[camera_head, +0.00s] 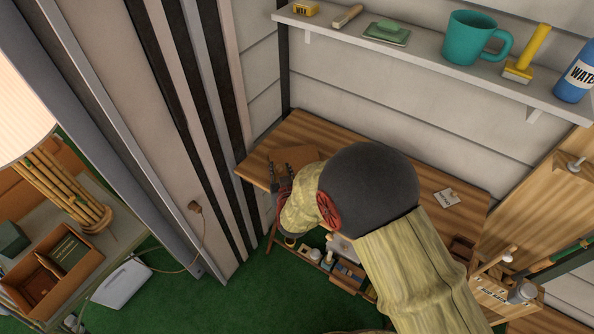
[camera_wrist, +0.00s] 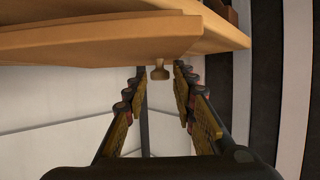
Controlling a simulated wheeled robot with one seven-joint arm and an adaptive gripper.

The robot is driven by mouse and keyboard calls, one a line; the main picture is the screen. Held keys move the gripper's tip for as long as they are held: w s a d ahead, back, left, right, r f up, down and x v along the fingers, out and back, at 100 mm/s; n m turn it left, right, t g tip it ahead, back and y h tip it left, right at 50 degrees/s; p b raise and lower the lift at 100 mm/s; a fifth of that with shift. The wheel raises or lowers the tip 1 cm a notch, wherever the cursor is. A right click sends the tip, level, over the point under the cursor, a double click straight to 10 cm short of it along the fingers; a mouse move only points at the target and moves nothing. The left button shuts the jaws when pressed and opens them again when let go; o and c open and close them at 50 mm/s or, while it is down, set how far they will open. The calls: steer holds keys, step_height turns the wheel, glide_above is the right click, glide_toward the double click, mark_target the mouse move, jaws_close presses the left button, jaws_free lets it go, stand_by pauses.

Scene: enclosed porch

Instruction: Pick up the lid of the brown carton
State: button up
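The brown carton's flat top, its lid (camera_head: 294,158), shows near the left end of the wooden table in the head view, partly hidden by my gripper. In the wrist view, which appears upside down, a brown wooden surface that looks like the lid (camera_wrist: 90,42) fills the top. A small brown knob (camera_wrist: 160,73) sticks out from its edge area. My gripper (camera_wrist: 160,80) is open, with its two fingers on either side of the knob in the picture. I cannot tell whether they touch it. My gripper (camera_head: 281,178) is over the table's left end in the head view.
The wooden table (camera_head: 325,133) stands against the wall, with a white tag (camera_head: 447,197) to the right. A shelf (camera_head: 425,65) above holds a teal mug (camera_head: 470,38) and other items. Bottles and boxes sit below the table. A dark-striped wall (camera_head: 205,80) is close on the left.

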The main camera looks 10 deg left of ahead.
jaws_close()
steer(key=shift+r, duration=0.15)
